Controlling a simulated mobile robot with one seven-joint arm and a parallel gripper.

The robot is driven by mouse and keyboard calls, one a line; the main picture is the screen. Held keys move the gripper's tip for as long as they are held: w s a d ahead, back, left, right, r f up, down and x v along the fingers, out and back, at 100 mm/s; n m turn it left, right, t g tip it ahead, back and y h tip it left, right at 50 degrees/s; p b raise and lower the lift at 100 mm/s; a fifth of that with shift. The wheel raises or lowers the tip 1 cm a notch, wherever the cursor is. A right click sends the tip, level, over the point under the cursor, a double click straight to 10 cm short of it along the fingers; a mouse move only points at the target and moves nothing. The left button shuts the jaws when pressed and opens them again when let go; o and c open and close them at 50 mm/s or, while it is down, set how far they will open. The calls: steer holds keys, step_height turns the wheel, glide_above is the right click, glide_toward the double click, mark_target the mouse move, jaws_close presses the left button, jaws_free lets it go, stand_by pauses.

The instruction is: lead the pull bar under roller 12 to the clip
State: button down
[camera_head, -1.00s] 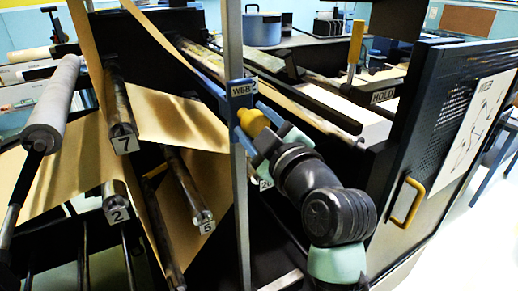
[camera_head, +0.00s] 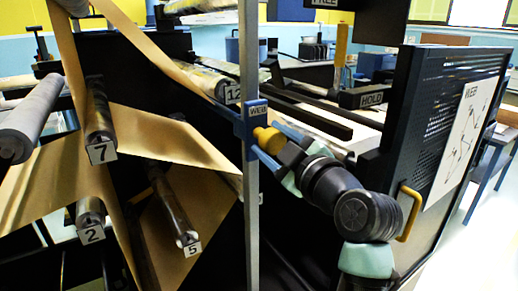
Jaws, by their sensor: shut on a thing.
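My gripper (camera_head: 277,146) is shut on the yellow grip (camera_head: 268,138) of the blue pull bar (camera_head: 256,118), whose end plate is marked WEB. Roller 12 (camera_head: 207,82), a shiny cylinder with a "12" tag (camera_head: 233,94), lies just above and left of the WEB plate. The plate appears lower than the roller's tagged end. I cannot identify the clip for certain.
A grey post (camera_head: 250,210) stands in front of the machine. Rollers 7 (camera_head: 101,130), 2 (camera_head: 90,216) and 5 (camera_head: 172,210) carry brown paper at left. A yellow lever (camera_head: 341,46) stands near a HOLD sign (camera_head: 372,99). A dark mesh door (camera_head: 415,150) stands right.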

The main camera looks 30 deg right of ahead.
steer(key=shift+d, duration=0.15)
steer(key=d+b, duration=0.1)
steer(key=d, duration=0.3)
steer(key=d+b, duration=0.1)
steer(key=d, duration=0.3)
steer(key=d+r+b, duration=0.1)
steer(key=d+b, duration=0.1)
steer(key=d, duration=0.2)
jaws_free()
steer(key=shift+a, duration=0.1)
steer(key=shift+s, duration=0.15)
steer(key=shift+s, duration=0.35)
steer(key=b, duration=0.3)
glide_toward(325, 126)
steer(key=shift+s+a+r, duration=0.25)
steer(key=shift+a+r, duration=0.5)
steer(key=shift+a, duration=0.1)
steer(key=shift+w, duration=0.1)
